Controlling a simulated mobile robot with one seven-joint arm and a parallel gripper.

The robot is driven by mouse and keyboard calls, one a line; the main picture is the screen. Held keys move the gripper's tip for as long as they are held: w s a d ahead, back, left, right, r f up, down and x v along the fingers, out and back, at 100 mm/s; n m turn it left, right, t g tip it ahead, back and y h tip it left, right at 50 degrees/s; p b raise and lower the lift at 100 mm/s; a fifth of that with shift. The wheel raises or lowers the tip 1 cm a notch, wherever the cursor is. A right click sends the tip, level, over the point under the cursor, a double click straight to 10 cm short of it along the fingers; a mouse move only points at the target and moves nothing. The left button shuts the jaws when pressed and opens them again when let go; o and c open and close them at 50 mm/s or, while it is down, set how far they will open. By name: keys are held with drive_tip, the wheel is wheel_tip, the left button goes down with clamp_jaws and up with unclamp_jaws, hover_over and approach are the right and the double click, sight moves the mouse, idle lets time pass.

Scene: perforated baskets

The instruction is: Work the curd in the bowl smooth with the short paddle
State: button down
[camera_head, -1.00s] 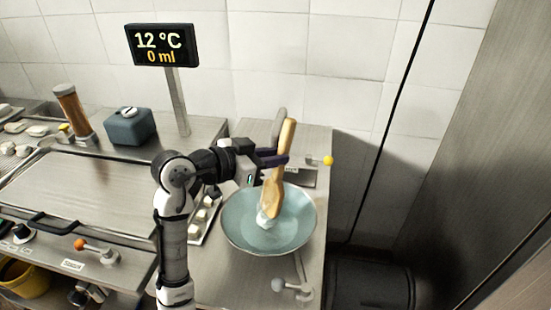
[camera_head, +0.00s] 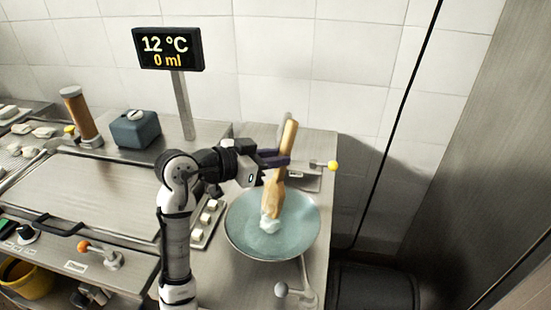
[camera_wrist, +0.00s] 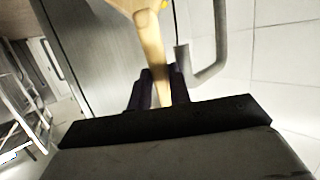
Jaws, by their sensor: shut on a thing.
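My gripper (camera_head: 272,159) is shut on the wooden paddle (camera_head: 277,190) and holds it nearly upright, tilted slightly, over the bowl. The blue-green bowl (camera_head: 300,225) stands on the steel counter. The paddle's lower end is inside the bowl, at a small pale lump of curd (camera_head: 269,224), and appears to touch it. In the wrist view the paddle (camera_wrist: 152,50) runs between the dark fingers (camera_wrist: 157,90). The bowl and curd are not in the wrist view.
A display (camera_head: 168,49) reads 12 °C and 0 ml. A tray of white pieces (camera_head: 208,217) lies left of the bowl. A lever with a grey knob (camera_head: 281,289) is in front, and a yellow-knobbed lever (camera_head: 332,166) behind. A dark bin (camera_head: 372,285) stands right.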

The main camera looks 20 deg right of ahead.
drive_tip(key=shift+s+d+f, duration=0.15)
drive_tip(key=shift+s, duration=0.75)
drive_tip(key=shift+w, duration=0.85)
drive_tip(key=shift+s+b, duration=0.35)
drive_tip(key=shift+s, duration=0.35)
drive_tip(key=shift+w, duration=0.25)
drive_tip(key=shift+w+r, duration=0.2)
drive_tip(key=shift+w, duration=0.2)
drive_tip(key=shift+s, duration=0.15)
